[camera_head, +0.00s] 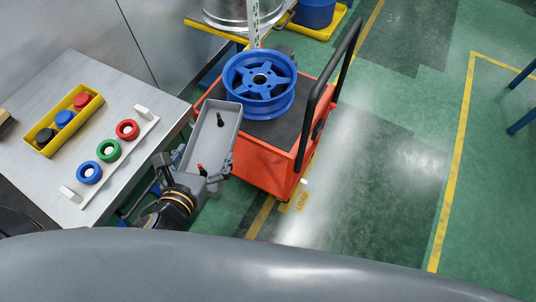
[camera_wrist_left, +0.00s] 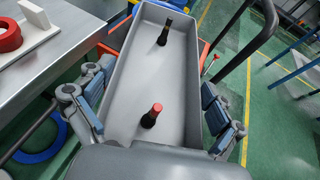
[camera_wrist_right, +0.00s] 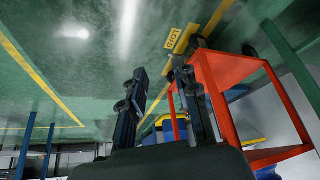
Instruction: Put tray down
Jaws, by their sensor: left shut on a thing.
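The grey tray (camera_head: 203,140) is in my left gripper (camera_head: 194,170), in front of the blue wheel on the cart. The left wrist view shows the left gripper's fingers (camera_wrist_left: 156,88) shut against the tray's two long sides. Two spindles stand in the tray: a black one (camera_wrist_left: 164,32) at the far end and a red-topped one (camera_wrist_left: 151,117) near the gripper. In the head view the tray overlaps the gap between table and cart; whether it touches anything below cannot be told. My right gripper (camera_wrist_right: 158,92) is empty, its fingers apart, beside the cart's orange frame.
The steel table (camera_head: 60,95) bears a yellow box (camera_head: 64,120) with coloured parts and a white strip (camera_head: 115,152) with red, green and blue rings. The orange cart (camera_head: 262,165) carries a blue wheel (camera_head: 259,85) and has a black handle (camera_head: 330,85).

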